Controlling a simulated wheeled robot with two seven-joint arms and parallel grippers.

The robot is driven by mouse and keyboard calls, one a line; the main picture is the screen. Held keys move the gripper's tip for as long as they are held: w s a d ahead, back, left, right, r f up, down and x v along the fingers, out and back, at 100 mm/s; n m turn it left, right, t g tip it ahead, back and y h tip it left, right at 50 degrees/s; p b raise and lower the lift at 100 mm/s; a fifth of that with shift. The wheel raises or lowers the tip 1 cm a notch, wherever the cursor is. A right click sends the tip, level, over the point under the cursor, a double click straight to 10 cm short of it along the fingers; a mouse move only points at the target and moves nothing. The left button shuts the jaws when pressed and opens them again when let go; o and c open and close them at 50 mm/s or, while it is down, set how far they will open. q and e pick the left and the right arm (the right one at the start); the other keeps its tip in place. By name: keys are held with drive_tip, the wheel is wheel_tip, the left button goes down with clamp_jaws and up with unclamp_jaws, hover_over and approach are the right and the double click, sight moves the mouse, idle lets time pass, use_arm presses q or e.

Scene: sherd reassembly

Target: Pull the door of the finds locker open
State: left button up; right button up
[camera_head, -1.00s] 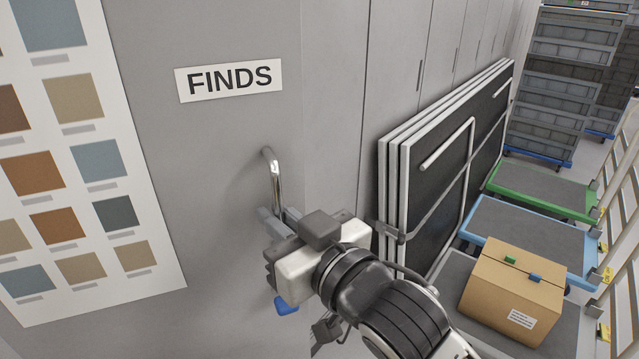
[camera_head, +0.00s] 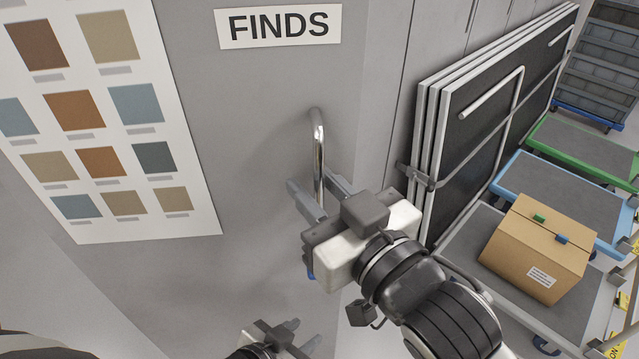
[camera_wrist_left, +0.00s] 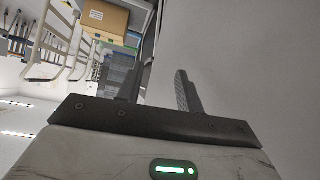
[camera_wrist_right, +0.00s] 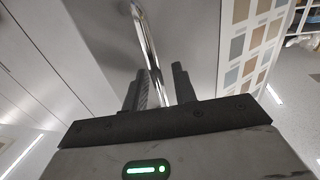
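The grey locker door (camera_head: 265,130) bears a FINDS sign (camera_head: 278,26) and an upright bent metal handle (camera_head: 319,150). No open gap shows along the door. My right gripper (camera_head: 316,192) is at the handle's lower part, its two fingers apart on either side of the bar. In the right wrist view, the handle (camera_wrist_right: 146,45) runs down between the parted fingers (camera_wrist_right: 160,80); whether either finger touches it I cannot tell. My left gripper (camera_head: 306,332) is low at the bottom edge, open and empty; its parted fingers (camera_wrist_left: 160,85) show in the left wrist view.
A colour-swatch chart (camera_head: 110,120) hangs left of the handle. Strapped framed panels (camera_head: 480,120) lean at the right. Stacked crates (camera_head: 605,60) are at the back right.

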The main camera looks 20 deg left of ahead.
drive_tip(key=shift+d, duration=0.15)
